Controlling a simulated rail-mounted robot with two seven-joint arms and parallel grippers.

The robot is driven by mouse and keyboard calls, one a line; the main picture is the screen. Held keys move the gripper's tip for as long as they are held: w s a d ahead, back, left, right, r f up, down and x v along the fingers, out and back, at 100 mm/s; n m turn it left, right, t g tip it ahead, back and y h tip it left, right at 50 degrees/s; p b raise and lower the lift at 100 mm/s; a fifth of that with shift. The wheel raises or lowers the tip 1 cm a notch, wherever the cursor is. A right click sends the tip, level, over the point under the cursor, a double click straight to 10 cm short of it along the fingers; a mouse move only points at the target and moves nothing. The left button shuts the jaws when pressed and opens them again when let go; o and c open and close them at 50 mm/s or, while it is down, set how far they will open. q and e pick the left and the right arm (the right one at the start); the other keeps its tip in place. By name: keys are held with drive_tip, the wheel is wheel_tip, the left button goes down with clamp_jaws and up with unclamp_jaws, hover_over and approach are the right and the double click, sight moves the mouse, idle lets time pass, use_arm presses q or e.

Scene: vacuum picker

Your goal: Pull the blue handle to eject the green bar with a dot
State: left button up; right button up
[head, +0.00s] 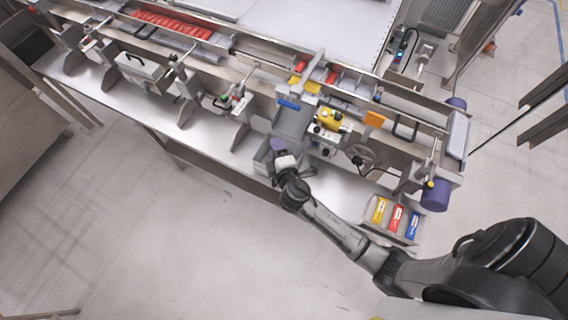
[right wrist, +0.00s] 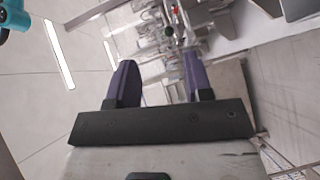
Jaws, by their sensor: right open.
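The blue handle (head: 289,104) sits on the front of the machine, beside a grey sloping plate, in the head view. I cannot make out a green bar with a dot in either view. My right gripper (head: 277,147) is below and a little left of the blue handle in the head view, apart from it, over a small grey bin (head: 262,160) at the machine's front. In the right wrist view my right gripper (right wrist: 158,78) has its two purple fingers spread with nothing between them. My left gripper is not in view.
A tray (head: 372,226) holds yellow, red and blue packs at lower right. Metal brackets line the bench to the left. The floor in front is clear.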

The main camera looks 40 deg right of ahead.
drive_tip(key=b+v, duration=0.1)
drive_tip(key=v, duration=0.8)
drive_tip(key=shift+w, duration=0.1)
idle(0.3)
